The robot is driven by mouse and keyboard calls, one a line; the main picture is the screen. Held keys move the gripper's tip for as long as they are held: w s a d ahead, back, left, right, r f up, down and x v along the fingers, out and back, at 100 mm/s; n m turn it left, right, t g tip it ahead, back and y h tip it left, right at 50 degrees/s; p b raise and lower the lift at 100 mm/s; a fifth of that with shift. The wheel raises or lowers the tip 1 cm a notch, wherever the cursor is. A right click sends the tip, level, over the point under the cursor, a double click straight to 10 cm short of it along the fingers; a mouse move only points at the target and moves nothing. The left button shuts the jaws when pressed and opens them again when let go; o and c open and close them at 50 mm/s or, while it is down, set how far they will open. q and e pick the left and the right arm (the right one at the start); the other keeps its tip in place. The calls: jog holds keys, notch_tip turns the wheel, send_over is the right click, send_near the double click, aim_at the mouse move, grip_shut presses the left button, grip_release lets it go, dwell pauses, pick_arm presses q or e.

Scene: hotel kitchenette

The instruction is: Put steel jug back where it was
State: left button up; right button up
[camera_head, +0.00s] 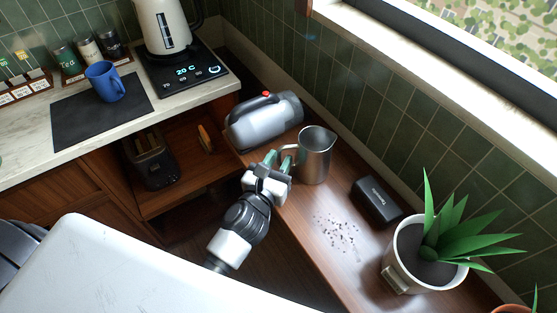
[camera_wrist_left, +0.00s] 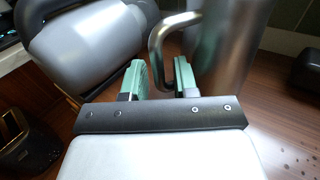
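The steel jug (camera_head: 314,154) stands upright on the wooden counter, with its handle towards my left gripper (camera_head: 278,158). The left gripper is open, its green finger pads at the handle. In the left wrist view, the jug (camera_wrist_left: 222,45) is right of centre, and its handle (camera_wrist_left: 154,48) hangs in line with the gap between the pads of the gripper (camera_wrist_left: 160,78). The pads stand apart, and no firm hold on the handle shows. My right gripper is not in view.
A grey canister-like appliance (camera_head: 264,122) lies just behind the gripper. A black box (camera_head: 377,200), scattered dark bits (camera_head: 337,231) and a potted plant (camera_head: 407,258) are to the right. A blue mug (camera_head: 104,82) stands on a dark mat (camera_head: 70,119) and a kettle (camera_head: 166,26) stands behind.

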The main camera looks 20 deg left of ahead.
pick_arm(q)
jog(key=shift+o, duration=0.4)
jog(key=shift+r, duration=0.1)
jog(key=s+b, duration=0.3)
jog(key=s, duration=0.9)
jog(key=shift+a, duration=0.45)
